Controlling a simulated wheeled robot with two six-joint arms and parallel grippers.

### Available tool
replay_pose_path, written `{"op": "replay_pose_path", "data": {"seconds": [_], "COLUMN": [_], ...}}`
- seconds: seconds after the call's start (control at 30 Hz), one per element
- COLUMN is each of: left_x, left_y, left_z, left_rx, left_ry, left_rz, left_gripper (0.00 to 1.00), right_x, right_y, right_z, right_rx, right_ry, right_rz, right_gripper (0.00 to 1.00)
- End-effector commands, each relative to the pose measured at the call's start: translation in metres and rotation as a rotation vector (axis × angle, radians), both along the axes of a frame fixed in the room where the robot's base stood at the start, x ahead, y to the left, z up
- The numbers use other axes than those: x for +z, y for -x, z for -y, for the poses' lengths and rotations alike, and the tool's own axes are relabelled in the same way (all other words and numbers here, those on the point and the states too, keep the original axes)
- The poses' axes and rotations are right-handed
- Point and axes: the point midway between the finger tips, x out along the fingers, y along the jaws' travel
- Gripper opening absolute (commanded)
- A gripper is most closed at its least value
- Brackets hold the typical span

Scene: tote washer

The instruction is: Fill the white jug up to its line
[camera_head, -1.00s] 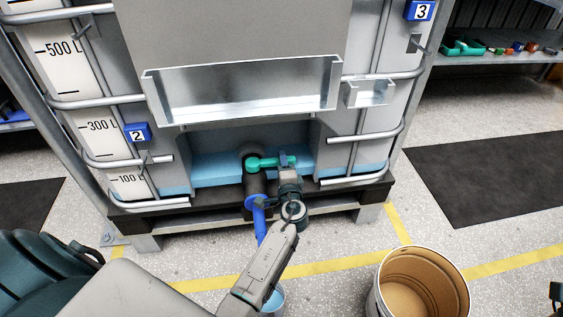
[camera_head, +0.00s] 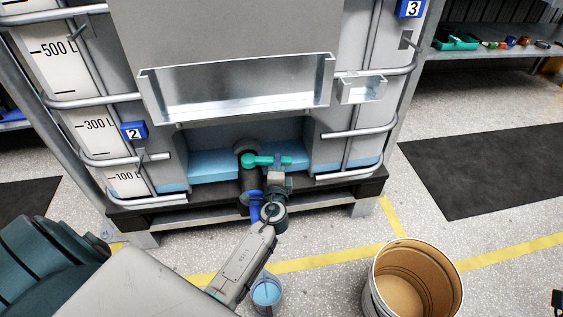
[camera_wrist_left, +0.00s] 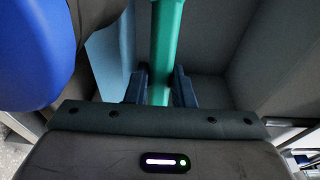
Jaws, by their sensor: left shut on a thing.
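In the head view, the teal valve handle (camera_head: 266,160) lies sideways across the dark outlet pipe (camera_head: 246,178) low on the tank. My left gripper (camera_head: 279,168) is shut on the handle's right part. The left wrist view shows the teal handle (camera_wrist_left: 166,45) between its fingers (camera_wrist_left: 158,90). A blue part (camera_head: 255,208) at the outlet is partly hidden by my wrist. The jug (camera_head: 279,303) stands below on the floor, partly behind my forearm, with blue liquid inside. I cannot make out its line. A dark piece at the right edge may be my right gripper (camera_head: 557,298).
The tank (camera_head: 230,30) stands in a tubular cage with litre marks on its left. A metal tray (camera_head: 235,92) hangs on its front. An open brown drum (camera_head: 415,285) stands on the floor to the right. A dark mat (camera_head: 490,170) lies beyond it.

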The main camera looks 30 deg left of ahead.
Motion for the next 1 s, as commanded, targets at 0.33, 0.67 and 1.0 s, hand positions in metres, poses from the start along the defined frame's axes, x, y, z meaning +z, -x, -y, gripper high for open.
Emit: {"op": "replay_pose_path", "data": {"seconds": [0.33, 0.67, 1.0], "left_x": [0.0, 0.0, -0.002], "left_y": [0.0, 0.002, 0.055], "left_z": [0.0, 0.002, 0.03], "left_rx": [0.0, 0.0, 0.0], "left_ry": [0.0, 0.0, 0.003], "left_rz": [0.0, -0.001, -0.003], "left_gripper": [0.44, 0.44, 0.44], "right_x": [0.0, 0.004, 0.004], "right_y": [-0.001, 0.0, 0.0], "right_z": [0.0, 0.0, 0.0], "right_rx": [0.0, 0.0, 0.001], "right_ry": [0.0, 0.001, 0.002], "right_rz": [-0.002, 0.011, 0.009], "right_gripper": [0.68, 0.68, 0.68]}}
